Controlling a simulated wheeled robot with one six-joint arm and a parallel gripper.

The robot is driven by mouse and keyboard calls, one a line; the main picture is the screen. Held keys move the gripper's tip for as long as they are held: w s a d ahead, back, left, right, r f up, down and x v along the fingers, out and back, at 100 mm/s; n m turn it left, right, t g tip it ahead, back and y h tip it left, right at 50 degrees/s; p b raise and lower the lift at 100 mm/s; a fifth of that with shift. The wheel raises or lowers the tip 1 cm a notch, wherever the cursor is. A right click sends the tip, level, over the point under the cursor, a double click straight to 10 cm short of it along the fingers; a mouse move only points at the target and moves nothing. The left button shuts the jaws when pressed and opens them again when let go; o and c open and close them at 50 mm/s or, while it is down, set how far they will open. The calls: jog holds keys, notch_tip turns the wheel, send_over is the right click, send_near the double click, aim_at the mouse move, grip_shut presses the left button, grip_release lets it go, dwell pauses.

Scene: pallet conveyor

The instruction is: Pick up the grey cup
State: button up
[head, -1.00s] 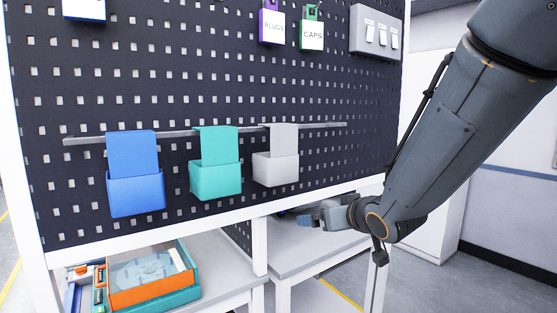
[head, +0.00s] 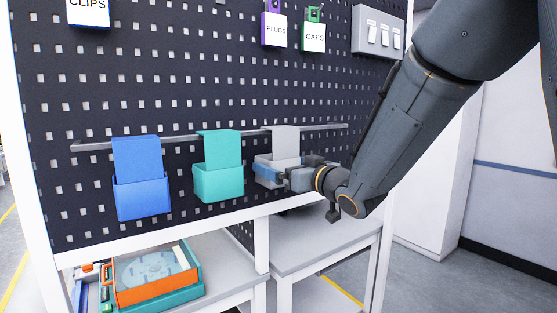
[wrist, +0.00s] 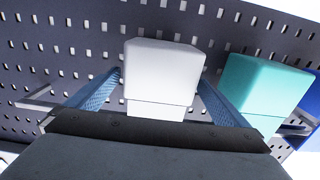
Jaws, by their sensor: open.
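The grey cup (head: 286,142) hangs by its tall back plate at the right end of a rail on the pegboard. My gripper (head: 272,172) is in front of its lower part and hides some of it in the head view. In the wrist view the grey cup (wrist: 163,72) sits between the two blue fingers of my gripper (wrist: 160,80). The fingers are open, one on each side of the cup. A small gap shows on each side, though contact is hard to judge.
A teal cup (head: 218,183) hangs beside the grey one, and a blue cup (head: 141,195) hangs farther left on the same rail (head: 92,146). Labelled boxes hang above. An orange and teal tray (head: 155,293) stands on the lower shelf. Open floor lies to the right.

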jog(key=shift+x, duration=1.1)
jog(key=c, duration=1.2)
jog(key=shift+o, duration=0.2)
jog(key=shift+r, duration=0.15)
